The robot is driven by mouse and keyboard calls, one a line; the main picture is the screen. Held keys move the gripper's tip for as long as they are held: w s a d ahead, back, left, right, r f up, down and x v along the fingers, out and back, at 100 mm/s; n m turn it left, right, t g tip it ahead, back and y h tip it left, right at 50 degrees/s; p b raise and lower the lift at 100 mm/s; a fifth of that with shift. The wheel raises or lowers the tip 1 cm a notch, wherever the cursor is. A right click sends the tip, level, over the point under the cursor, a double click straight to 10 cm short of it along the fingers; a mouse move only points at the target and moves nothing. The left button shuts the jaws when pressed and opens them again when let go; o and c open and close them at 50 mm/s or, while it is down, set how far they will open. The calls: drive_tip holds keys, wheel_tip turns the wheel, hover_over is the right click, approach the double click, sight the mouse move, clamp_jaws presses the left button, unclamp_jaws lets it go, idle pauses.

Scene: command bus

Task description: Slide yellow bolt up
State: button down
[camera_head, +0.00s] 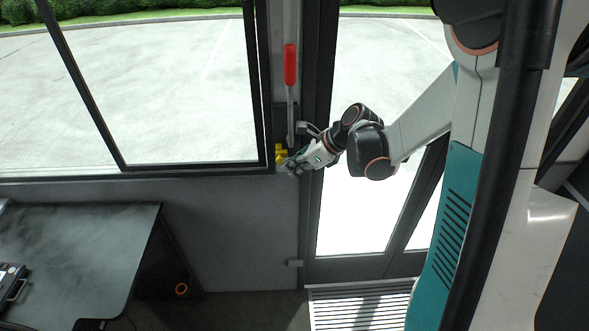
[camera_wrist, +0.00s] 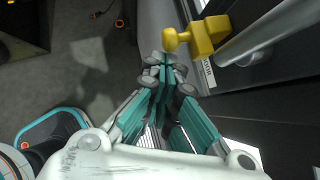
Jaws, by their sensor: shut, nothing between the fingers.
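The yellow bolt (camera_head: 280,154) sits on the dark post between the window and the door, at the foot of a grey rod with a red handle (camera_head: 290,65). In the wrist view the bolt (camera_wrist: 205,38) has a round knob pointing left and a blocky body beside a grey rod (camera_wrist: 262,36). My gripper (camera_head: 285,168) is at the bolt's lower edge in the head view. In the wrist view its teal fingers (camera_wrist: 166,62) are shut and empty, with the tips just below the knob. I cannot tell whether they touch it.
A dark desk (camera_head: 75,255) stands at the lower left. The glass door (camera_head: 365,215) is right of the post, behind my arm. A small grey bracket (camera_head: 307,128) juts from the door frame near my wrist. The floor below the bolt looks clear.

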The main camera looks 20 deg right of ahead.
wheel_tip(320, 180, up, 9)
drive_tip(key=p, duration=0.5)
drive_tip(key=shift+r+p, duration=0.1)
drive_tip(key=shift+p, duration=0.25)
